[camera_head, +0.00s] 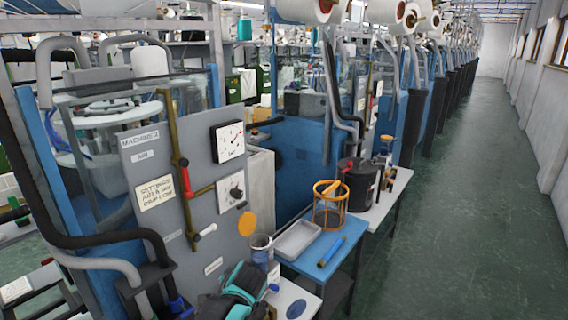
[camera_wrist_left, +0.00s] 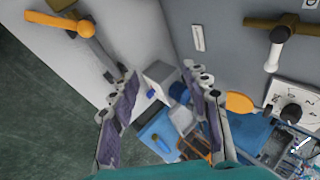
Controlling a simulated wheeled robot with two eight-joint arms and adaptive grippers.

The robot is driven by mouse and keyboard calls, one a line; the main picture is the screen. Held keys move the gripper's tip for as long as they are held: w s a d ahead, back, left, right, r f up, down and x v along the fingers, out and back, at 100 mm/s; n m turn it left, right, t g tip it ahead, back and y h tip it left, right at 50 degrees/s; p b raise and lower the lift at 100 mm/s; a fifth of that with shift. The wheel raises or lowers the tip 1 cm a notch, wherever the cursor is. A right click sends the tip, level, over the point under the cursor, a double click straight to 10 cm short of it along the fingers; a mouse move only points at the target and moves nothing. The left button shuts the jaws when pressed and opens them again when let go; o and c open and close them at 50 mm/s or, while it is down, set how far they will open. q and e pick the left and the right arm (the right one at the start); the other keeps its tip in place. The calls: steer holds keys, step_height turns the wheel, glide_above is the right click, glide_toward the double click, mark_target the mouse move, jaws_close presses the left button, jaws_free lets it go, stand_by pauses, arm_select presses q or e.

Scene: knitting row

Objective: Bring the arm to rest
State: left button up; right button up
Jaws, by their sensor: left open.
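My left arm, dark with teal parts (camera_head: 240,292), shows at the bottom of the head view, in front of the grey machine panel and beside the small work tables. Its fingertips are hard to make out there. In the left wrist view my left gripper (camera_wrist_left: 160,75) is open, with two purple-padded fingers spread apart. Nothing is held between them; a blue table and small items show beyond the gap. My right gripper is in neither view.
The grey panel (camera_head: 180,190) carries gauges, a red-handled pipe and an orange disc (camera_head: 247,224). A blue table (camera_head: 330,262) holds a white tray (camera_head: 297,240), an orange wire basket (camera_head: 329,206) and a blue-yellow stick (camera_head: 332,251). A black pot (camera_head: 357,182) stands behind. The green aisle at right is clear.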

arm_select(q)
steer(key=s+a+n+h, duration=0.2)
steer(key=s+n, duration=0.7)
steer(key=s, duration=1.2)
steer(key=shift+s+f+n+h, duration=0.2)
steer(key=shift+f+n+h, duration=0.25)
steer(key=shift+h, duration=0.45)
